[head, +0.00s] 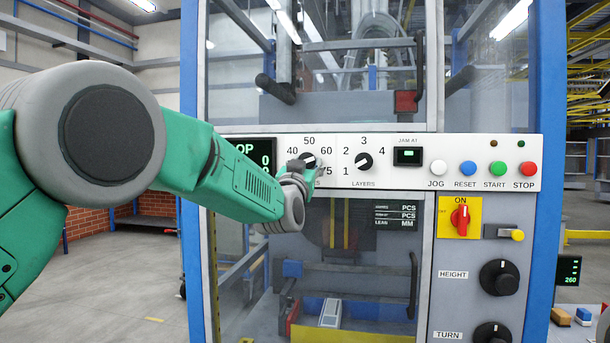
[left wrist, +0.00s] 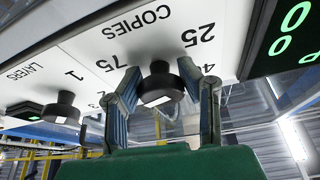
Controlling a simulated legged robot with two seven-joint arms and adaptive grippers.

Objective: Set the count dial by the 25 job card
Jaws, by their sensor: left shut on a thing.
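The count dial (head: 308,159) is a black knob marked COPIES on the white panel (head: 470,150). Around it I read 40, 50, 60 and 75; my arm hides the 25 in the head view. My left gripper (head: 296,173) is at the knob's lower left. In the left wrist view my left gripper (left wrist: 160,84) has one finger on each side of the knob (left wrist: 158,90), shut on it. The 25 and 75 show above it there, upside down. Which number the pointer meets I cannot tell. I cannot make out a job card. My right gripper is out of view.
The LAYERS dial (head: 364,161) is close to the right of the count dial, with a JAM display (head: 408,156) beyond. Several coloured buttons and a red ON switch (head: 460,216) are farther right. Clear guard panels are above and below the panel.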

